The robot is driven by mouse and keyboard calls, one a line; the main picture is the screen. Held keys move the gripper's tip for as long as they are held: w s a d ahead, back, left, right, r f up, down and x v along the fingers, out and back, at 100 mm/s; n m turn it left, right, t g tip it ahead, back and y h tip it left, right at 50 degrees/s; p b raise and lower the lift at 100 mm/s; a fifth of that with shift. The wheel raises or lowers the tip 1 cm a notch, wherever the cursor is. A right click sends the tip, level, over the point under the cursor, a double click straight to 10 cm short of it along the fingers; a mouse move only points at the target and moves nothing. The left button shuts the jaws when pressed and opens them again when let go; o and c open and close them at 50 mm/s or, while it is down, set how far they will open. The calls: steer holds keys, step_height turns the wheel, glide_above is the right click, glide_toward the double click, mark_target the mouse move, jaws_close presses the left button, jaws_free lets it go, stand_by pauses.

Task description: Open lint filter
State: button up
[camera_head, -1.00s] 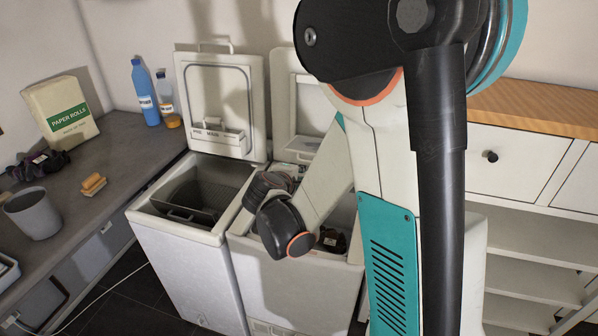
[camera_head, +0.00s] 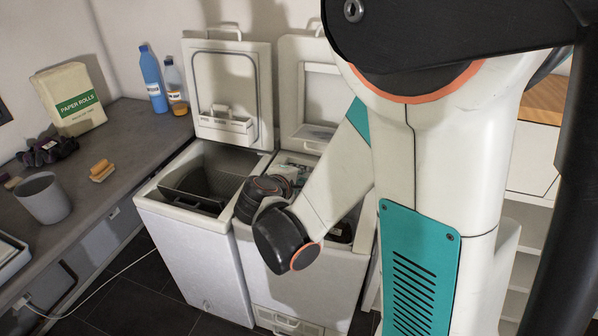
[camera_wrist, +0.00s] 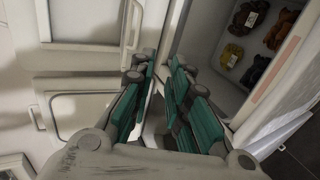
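Two white top-loading machines stand side by side with lids raised. The left machine (camera_head: 190,245) shows a dark mesh tub. The right machine (camera_head: 305,275) is partly covered by my arm, and its open lid (camera_head: 307,85) has a recessed panel. I cannot pick out the lint filter for certain. In the wrist view, my gripper (camera_wrist: 160,64) has its teal-padded fingers apart, with nothing held between them. It is near pale panels with handles (camera_wrist: 80,115). In the head view, my arm hides most of the gripper above the right machine.
In the wrist view, several dark and yellowish bundles (camera_wrist: 236,54) lie in a pale compartment at right. White shelving stands at right.

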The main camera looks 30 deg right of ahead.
steer(key=shift+s+a, duration=0.25)
steer(key=shift+a, duration=0.05)
steer(key=shift+r, duration=0.1)
stand_by(0.4)
step_height(320, 180, up, 10)
stand_by(0.7)
steer(key=shift+s, duration=0.2)
steer(key=s+a+f+m+y, duration=0.2)
steer(key=s+a+m+y, duration=0.2)
steer(key=s, duration=0.5)
steer(key=s+a+f+m+g+y+b, duration=0.1)
steer(key=s+a+f+m+y, duration=0.1)
steer(key=s+a+m+y, duration=0.2)
steer(key=s+a+y, duration=0.1)
steer(key=s+a, duration=0.2)
steer(key=s, duration=0.2)
steer(key=shift+a+f, duration=0.25)
